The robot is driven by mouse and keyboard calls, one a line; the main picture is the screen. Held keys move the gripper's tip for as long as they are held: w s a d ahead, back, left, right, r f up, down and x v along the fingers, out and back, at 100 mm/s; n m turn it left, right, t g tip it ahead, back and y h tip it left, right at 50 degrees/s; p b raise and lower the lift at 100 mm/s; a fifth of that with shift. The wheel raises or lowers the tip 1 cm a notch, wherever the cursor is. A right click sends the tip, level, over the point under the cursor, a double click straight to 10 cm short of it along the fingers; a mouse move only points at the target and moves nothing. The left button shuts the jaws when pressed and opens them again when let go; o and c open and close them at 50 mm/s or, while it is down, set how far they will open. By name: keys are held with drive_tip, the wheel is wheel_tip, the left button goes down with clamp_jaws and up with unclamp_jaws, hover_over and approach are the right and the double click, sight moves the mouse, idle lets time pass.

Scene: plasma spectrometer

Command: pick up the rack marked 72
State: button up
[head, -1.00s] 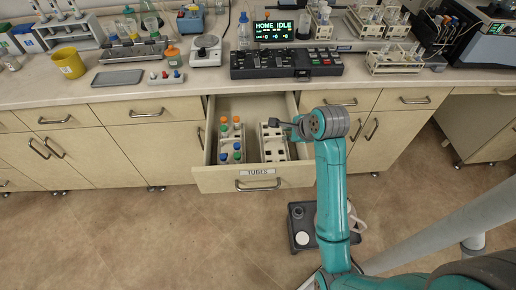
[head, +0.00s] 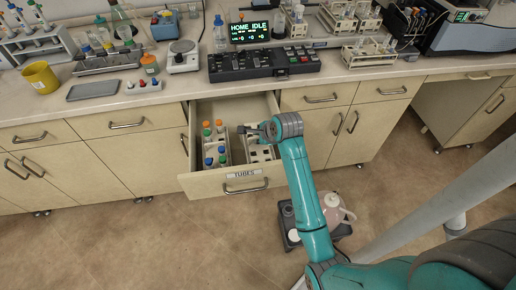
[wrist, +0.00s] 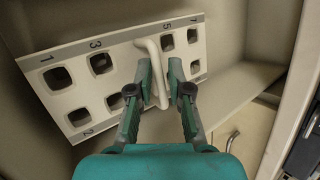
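A white rack (wrist: 83,86) with square holes fills the left and middle of the wrist view. Small digits stand by its holes; I cannot read a 72. A pale handle (wrist: 152,62) crosses its middle. The fingers of my gripper (wrist: 161,76) stand close on both sides of this handle, drawn well together; I cannot tell whether they press on it. In the head view the white rack (head: 262,153) lies in the right part of the open drawer (head: 211,186), partly hidden by my arm. My gripper (head: 245,130) is over its back end.
A second rack (head: 214,148) with orange- and blue-capped tubes is in the drawer, left of the white rack. The drawer walls are close around. A dark control panel (head: 263,64) sits on the bench above. A pink jug (head: 335,208) stands on a low dark platform on the floor.

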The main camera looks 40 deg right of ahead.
drive_tip(key=shift+w+f, duration=0.15)
drive_tip(key=shift+f, duration=0.05)
clamp_jaws()
idle(0.3)
